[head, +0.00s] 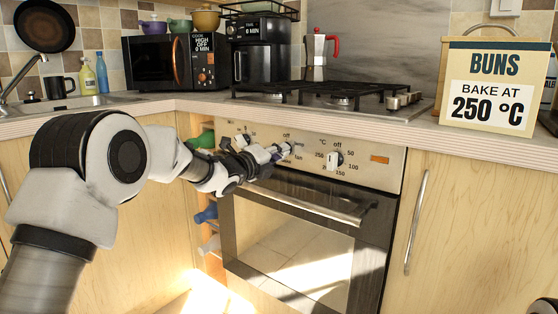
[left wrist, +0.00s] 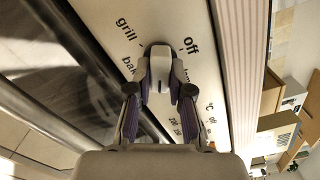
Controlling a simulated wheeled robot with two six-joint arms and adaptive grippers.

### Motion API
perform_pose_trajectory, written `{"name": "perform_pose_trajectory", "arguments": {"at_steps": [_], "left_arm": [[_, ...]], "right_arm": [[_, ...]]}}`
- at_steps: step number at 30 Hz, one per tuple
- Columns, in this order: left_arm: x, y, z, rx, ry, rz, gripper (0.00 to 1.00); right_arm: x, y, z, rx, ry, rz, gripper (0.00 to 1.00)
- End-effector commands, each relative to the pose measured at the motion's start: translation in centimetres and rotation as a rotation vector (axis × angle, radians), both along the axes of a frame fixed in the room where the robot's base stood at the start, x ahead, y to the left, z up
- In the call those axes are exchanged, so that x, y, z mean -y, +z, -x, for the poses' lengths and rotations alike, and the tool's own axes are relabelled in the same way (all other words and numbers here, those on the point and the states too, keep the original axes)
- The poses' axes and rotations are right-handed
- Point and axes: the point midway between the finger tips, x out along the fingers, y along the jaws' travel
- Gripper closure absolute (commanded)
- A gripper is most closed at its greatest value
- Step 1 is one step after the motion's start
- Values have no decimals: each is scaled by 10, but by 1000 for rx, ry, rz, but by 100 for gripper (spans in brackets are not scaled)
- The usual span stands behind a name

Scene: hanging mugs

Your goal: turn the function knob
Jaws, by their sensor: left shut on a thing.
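The function knob (head: 285,150) is a pale knob on the oven's control panel, in the middle of three, with "off" printed above it and "fan" below. My left gripper (head: 272,153) reaches it from the left. In the left wrist view the knob (left wrist: 160,62) sits between the two fingers of the gripper (left wrist: 160,90), which are shut on it. The words "grill" and "off" show on either side; part of another label is hidden. I cannot tell which mark the knob points to.
The oven door handle (head: 310,205) runs just below the panel. The temperature knob (head: 334,161) is to the right. A sign (head: 490,85) reading "BUNS BAKE AT 250 °C" stands on the counter. Bottles (head: 206,214) lie in a rack left of the oven.

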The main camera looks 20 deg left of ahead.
Motion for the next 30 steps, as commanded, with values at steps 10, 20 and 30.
{"name": "perform_pose_trajectory", "arguments": {"at_steps": [10,20,30], "left_arm": [[0,-2,0,20,0,-66,100],[0,-2,0,20,0,-66,100],[0,-1,0,22,0,-64,55]], "right_arm": [[0,-7,0,0,0,0,60],[0,-7,0,0,0,0,60],[0,-7,0,0,0,0,60]]}}
